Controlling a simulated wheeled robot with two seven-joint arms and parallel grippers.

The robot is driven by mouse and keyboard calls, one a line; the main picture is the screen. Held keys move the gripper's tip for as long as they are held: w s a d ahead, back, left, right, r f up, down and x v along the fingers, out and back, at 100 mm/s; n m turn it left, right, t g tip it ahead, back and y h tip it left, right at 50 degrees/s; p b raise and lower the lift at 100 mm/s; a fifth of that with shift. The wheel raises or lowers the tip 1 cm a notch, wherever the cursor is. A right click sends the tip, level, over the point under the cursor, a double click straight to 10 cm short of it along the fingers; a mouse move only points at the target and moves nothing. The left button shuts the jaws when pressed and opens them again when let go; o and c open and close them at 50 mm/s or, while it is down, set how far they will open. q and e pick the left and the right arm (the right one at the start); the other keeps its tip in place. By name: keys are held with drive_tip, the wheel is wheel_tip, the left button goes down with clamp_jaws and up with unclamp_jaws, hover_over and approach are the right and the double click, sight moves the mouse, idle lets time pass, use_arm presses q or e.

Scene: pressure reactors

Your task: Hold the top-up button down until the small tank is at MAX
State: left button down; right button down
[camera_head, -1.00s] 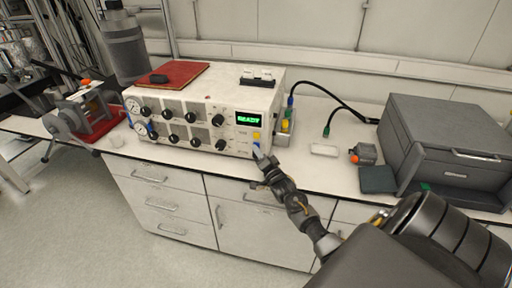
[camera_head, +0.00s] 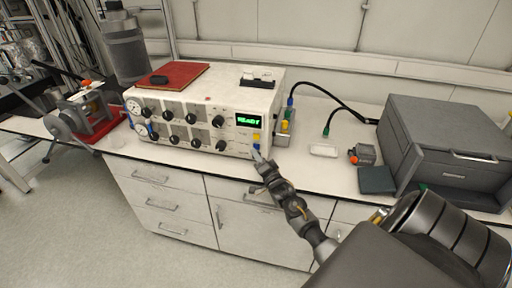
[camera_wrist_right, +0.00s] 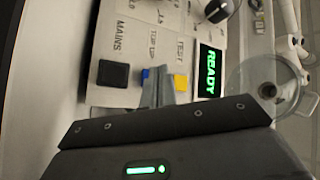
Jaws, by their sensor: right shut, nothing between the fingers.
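The white control unit (camera_head: 190,118) stands on the bench, and its green display (camera_head: 248,120) reads READY. The blue button (camera_head: 257,147) under the TOP UP label is low on the panel's right side. It also shows in the wrist view (camera_wrist_right: 147,74), partly hidden by my fingers. My right gripper (camera_head: 257,154) is shut and empty, its fingertips at the blue button. I cannot tell whether they touch or press it. A clear round vessel (camera_wrist_right: 285,88), possibly the small tank, is beside the display in the wrist view; no level or MAX mark is readable. My left gripper is not in view.
The yellow TEST button (camera_wrist_right: 181,82) and black MAINS switch (camera_wrist_right: 112,74) flank the blue button closely. A grey case (camera_head: 445,145) stands at the right of the bench. A red book (camera_head: 172,75) lies on the unit. Black cables (camera_head: 335,98) run behind.

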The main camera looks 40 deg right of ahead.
drive_tip(key=shift+s+a+r+p, duration=0.1)
drive_tip(key=shift+s+a+p, duration=0.3)
drive_tip(key=shift+a+p, duration=0.25)
drive_tip(key=shift+s+a+p, duration=0.35)
drive_tip(key=shift+s+a, duration=0.15)
drive_tip(key=shift+a, duration=0.25)
drive_tip(key=shift+s+a+p, duration=0.35)
drive_tip(key=shift+s+a, duration=0.15)
drive_tip(key=shift+a, duration=0.2)
